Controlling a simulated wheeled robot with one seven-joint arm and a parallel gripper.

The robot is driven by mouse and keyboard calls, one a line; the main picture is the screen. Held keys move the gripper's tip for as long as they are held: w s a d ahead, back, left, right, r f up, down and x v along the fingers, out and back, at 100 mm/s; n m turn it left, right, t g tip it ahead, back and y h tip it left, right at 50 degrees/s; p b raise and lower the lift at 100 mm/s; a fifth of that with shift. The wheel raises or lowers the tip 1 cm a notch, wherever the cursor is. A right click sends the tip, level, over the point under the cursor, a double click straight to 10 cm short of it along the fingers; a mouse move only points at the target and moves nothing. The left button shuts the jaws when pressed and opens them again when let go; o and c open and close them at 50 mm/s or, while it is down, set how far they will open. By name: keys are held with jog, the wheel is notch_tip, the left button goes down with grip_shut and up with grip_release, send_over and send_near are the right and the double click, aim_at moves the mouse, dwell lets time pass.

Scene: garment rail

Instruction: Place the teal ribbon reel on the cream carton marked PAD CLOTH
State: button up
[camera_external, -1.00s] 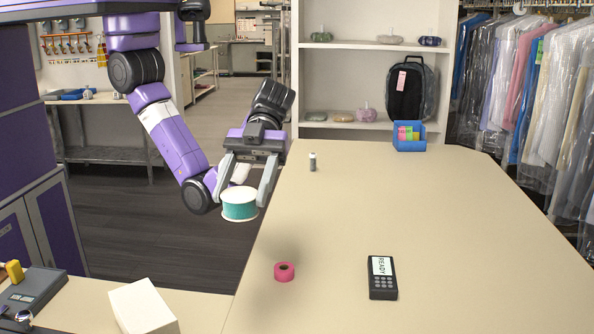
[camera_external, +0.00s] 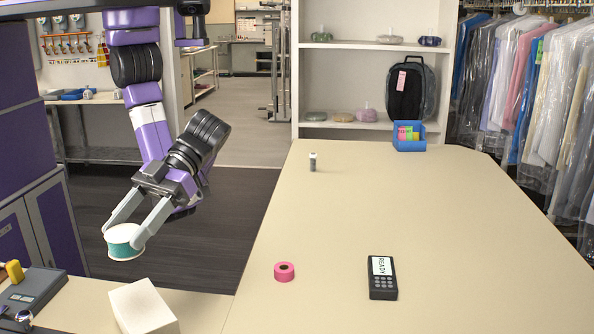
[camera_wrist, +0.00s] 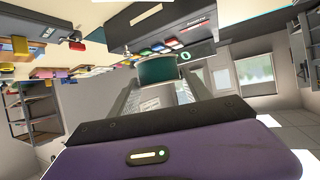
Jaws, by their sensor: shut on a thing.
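My gripper (camera_external: 127,229) is shut on the teal ribbon reel (camera_external: 122,242), with one finger on either side of its white rims. The reel is in the air, above and behind the left counter, up and to the left of a cream carton (camera_external: 146,308). The carton lies at the bottom edge of the external view, partly cut off, and no marking on it can be read. In the wrist view the reel (camera_wrist: 164,70) shows teal between the fingers.
A grey device (camera_external: 34,291) with a yellow piece stands left of the carton. On the large table (camera_external: 440,220) are a pink tape roll (camera_external: 284,271), a dark handset (camera_external: 382,278), a small vial (camera_external: 312,162) and a blue bin (camera_external: 409,137). Much of this table is clear.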

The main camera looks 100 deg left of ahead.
aim_at(146, 301)
notch_tip(146, 301, down, 12)
jog(key=shift+r+p, duration=0.1)
jog(key=shift+p, duration=0.45)
jog(key=o, duration=1.4)
jog(key=shift+c, duration=0.2)
jog(key=shift+r, duration=0.1)
jog(key=b+v, duration=0.2)
jog(key=v, duration=1)
